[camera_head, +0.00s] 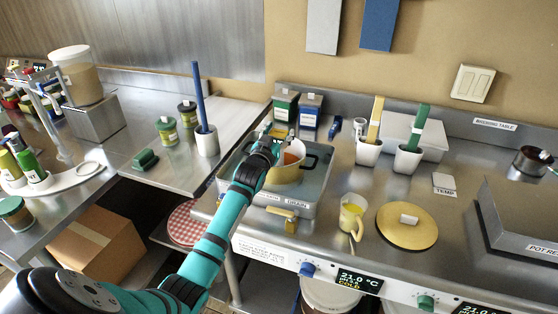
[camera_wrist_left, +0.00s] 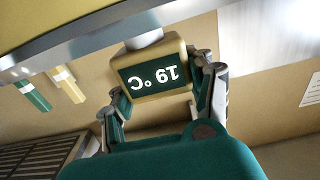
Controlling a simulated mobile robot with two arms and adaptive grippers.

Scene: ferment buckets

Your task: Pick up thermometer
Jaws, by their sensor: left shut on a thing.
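The thermometer (camera_wrist_left: 158,76) has a yellowish head with a dark green display, which reads 19 °C upside down in the left wrist view. My left gripper (camera_wrist_left: 152,88) has a finger on each side of the head and is shut on it. A pale stem end shows beyond the head; the rest of the stem is hidden. In the head view my left gripper (camera_head: 270,142) is over the yellow pot (camera_head: 285,173), and the thermometer cannot be made out clearly there. My right gripper is not in view.
The pot stands in a steel drain basin (camera_head: 312,193). A yellow mug (camera_head: 352,215) and a round yellow lid (camera_head: 406,226) are to its right. Green and blue tins (camera_head: 309,112) stand behind, and white cups (camera_head: 369,152) with brushes behind right.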

